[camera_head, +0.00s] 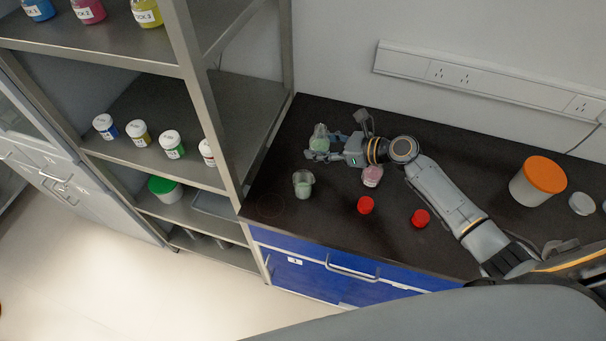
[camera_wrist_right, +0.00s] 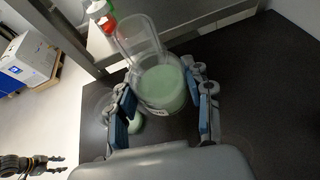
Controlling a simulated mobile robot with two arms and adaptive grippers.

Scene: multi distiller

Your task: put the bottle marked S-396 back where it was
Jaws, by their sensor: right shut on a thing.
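My right gripper (camera_head: 327,149) is shut on a clear bottle (camera_head: 320,131) with pale green contents, over the left back part of the dark counter. In the right wrist view the bottle (camera_wrist_right: 161,84) sits between the blue finger pads, its clear neck pointing up-left. Part of a label shows on it, but I cannot read it. I cannot tell whether its base touches the counter. A clear beaker (camera_head: 303,190) with green liquid stands in front of it. My left gripper (camera_wrist_right: 52,163) shows at the lower left of the right wrist view, its fingers apart and empty.
A pink-filled bottle (camera_head: 372,176) stands beside my right wrist, with red caps (camera_head: 365,205) (camera_head: 420,217) in front. An orange-lidded jar (camera_head: 538,182) is at right. A shelf rack (camera_head: 203,85) with several jars borders the counter's left. A faint ring (camera_head: 270,206) marks clear counter.

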